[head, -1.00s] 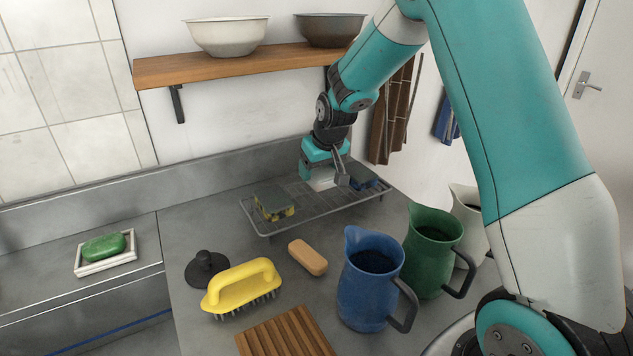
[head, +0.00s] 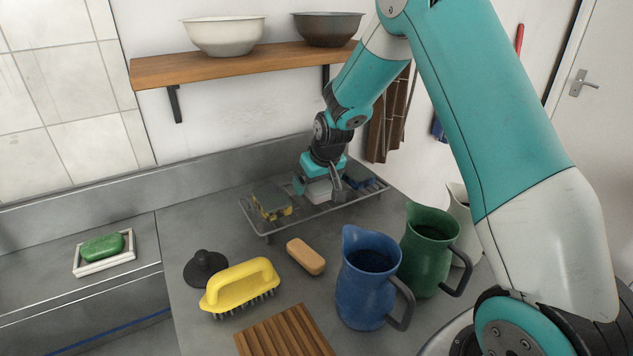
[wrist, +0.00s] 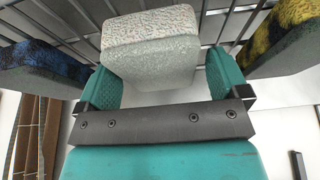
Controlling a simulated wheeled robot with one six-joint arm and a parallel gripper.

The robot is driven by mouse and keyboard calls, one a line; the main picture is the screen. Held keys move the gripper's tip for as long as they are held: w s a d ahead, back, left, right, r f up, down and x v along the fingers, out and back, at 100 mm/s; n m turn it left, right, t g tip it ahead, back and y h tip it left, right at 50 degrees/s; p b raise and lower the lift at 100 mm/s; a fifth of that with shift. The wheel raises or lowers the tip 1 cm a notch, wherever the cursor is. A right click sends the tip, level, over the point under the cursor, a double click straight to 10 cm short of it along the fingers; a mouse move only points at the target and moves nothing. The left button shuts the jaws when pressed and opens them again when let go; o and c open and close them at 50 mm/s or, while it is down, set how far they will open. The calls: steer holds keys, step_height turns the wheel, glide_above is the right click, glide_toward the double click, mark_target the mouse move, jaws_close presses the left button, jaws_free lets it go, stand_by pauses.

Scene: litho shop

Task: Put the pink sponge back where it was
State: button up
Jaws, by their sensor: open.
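My gripper (head: 318,188) is open over the wire rack (head: 268,232) at the back of the counter. A pale grey-white sponge-like block (head: 318,191) sits between its fingers, at the rack; it also shows in the wrist view (wrist: 150,50), with a finger on either side. No clearly pink sponge shows; I cannot tell whether this pale block has a pink side. A yellow-and-dark sponge (head: 271,202) lies at the rack's left end. A blue-and-dark sponge (head: 360,180) is at the right end, partly behind my gripper.
In front of the rack are a tan block (head: 306,257), a yellow brush (head: 240,288), a black knobbed object (head: 206,268), a slatted wooden board (head: 283,335), a blue jug (head: 364,295) and a green jug (head: 424,265). Bowls stand on a shelf (head: 245,66) above.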

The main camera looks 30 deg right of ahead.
steer(key=v, duration=1.1)
steer(key=s+a+r+n+g+y, duration=0.1)
steer(key=s+a+r+n+y, duration=0.1)
steer(key=s+a, duration=0.5)
steer(key=s+a+r+n+g+y, duration=0.1)
steer(key=s+a+r+n, duration=0.15)
steer(key=s+a, duration=0.5)
steer(key=s+a+n+g+y, duration=0.1)
steer(key=s+a, duration=0.4)
steer(key=s, duration=1)
steer(key=shift+s+r+n+g+b, duration=0.35)
steer(key=shift+n+g+b, duration=0.1)
steer(key=shift+n+g, duration=0.4)
steer(key=shift+w+a, duration=0.1)
